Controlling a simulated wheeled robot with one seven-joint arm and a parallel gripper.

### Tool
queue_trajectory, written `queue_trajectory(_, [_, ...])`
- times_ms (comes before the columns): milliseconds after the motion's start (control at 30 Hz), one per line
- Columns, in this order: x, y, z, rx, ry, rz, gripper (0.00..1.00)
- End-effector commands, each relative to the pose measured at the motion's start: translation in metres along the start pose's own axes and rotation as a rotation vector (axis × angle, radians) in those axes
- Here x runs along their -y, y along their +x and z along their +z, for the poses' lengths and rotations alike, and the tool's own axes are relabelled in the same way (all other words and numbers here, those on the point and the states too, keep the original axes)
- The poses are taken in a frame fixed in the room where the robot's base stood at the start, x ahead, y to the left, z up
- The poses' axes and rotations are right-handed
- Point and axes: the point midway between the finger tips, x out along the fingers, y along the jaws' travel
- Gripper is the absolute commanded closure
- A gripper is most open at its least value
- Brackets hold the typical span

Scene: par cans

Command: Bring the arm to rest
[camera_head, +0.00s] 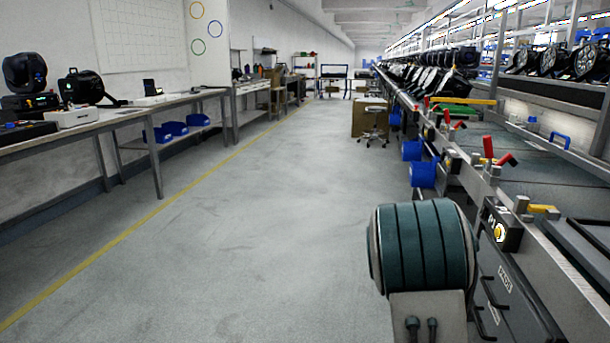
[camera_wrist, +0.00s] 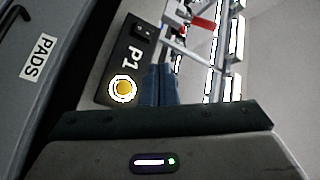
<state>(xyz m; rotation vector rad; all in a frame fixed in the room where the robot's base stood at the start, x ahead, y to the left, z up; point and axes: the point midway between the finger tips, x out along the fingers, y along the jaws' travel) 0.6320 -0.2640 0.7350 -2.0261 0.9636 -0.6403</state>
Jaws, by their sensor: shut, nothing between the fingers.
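My gripper (camera_wrist: 160,70) shows in the wrist view, its two blue-grey fingers side by side, shut, with nothing between them. Its dark body fills the bottom of that view. In the wrist view the fingers appear beside a dark control box (camera_wrist: 134,60) marked P1 with a round yellow button (camera_wrist: 123,89); I cannot tell how far away it is. In the head view a teal ribbed part of my arm stands at the lower right, in front of the bench line. The gripper itself does not show there.
The control box (camera_head: 501,228) sits on the near edge of the conveyor line (camera_head: 560,190) at right. Red and yellow handles and blue bins (camera_head: 423,174) line that edge. A long table (camera_head: 100,121) with stage lights stands at left. The floor (camera_head: 240,220) between is clear.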

Motion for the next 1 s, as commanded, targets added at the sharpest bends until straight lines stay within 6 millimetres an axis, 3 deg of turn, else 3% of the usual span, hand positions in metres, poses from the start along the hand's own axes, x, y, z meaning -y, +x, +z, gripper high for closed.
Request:
queue_trajectory(33, [0.025,-0.003,-0.013,0.062,-0.005,0.013,1.00])
queue_trajectory(267, [0.086,-0.043,-0.017,0.416,-0.100,0.053,1.00])
queue_trajectory(567, [0.157,-0.131,-0.044,0.852,-0.303,0.023,1.00])
queue_trajectory(767, [0.191,-0.201,-0.081,1.111,-0.490,-0.029,1.00])
queue_trajectory(1000, [0.214,-0.282,-0.146,1.377,-0.771,-0.098,1.00])
